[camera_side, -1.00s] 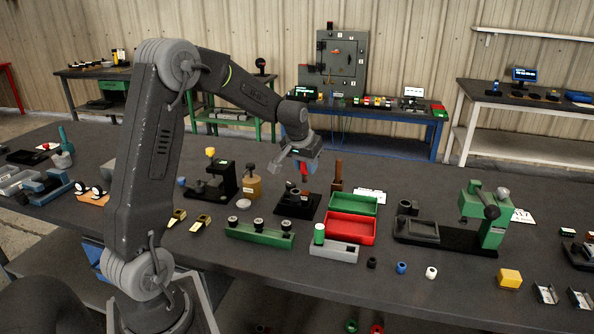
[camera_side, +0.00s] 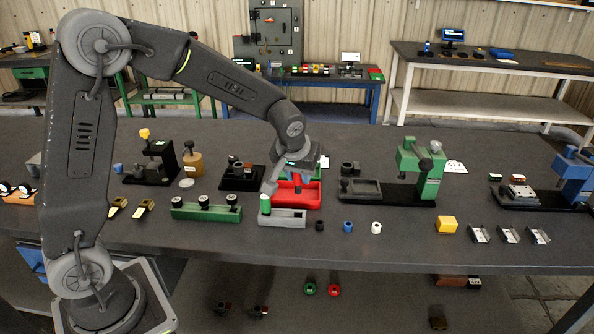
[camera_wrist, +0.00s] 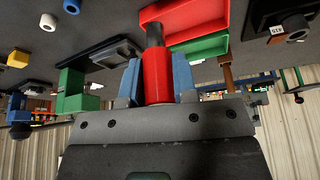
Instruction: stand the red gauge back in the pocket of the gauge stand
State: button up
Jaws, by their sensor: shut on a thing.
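My gripper (camera_side: 296,180) is shut on the red gauge (camera_wrist: 157,78). In the wrist view the gauge sits between the two blue fingers and its dark tip sticks out past them. In the side view the gauge is hard to tell from the red tray behind it. The gauge stand (camera_side: 290,218) is a grey block on the table, just in front of the red tray. A green gauge (camera_side: 265,204) stands upright at its left end, and the pocket is to the right of it. My gripper is above and behind the stand, apart from it.
The red tray (camera_side: 313,196) lies below my gripper, beside a green tray (camera_wrist: 205,46). A green block with black knobs (camera_side: 206,212) is left of the stand. Several small rings, among them a blue one (camera_side: 348,227), lie to its right. A green press (camera_side: 428,172) stands farther right.

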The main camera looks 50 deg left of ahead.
aim_at(299, 192)
jog(key=shift+f, duration=0.1)
jog(key=shift+f, duration=2.8)
jog(key=shift+f, duration=1.65)
jog(key=o, duration=1)
jog(key=shift+o, duration=0.2)
jog(key=v, duration=1.3)
jog(key=shift+s+r, duration=0.2)
jog(key=shift+r, duration=0.15)
jog(key=shift+d, duration=0.1)
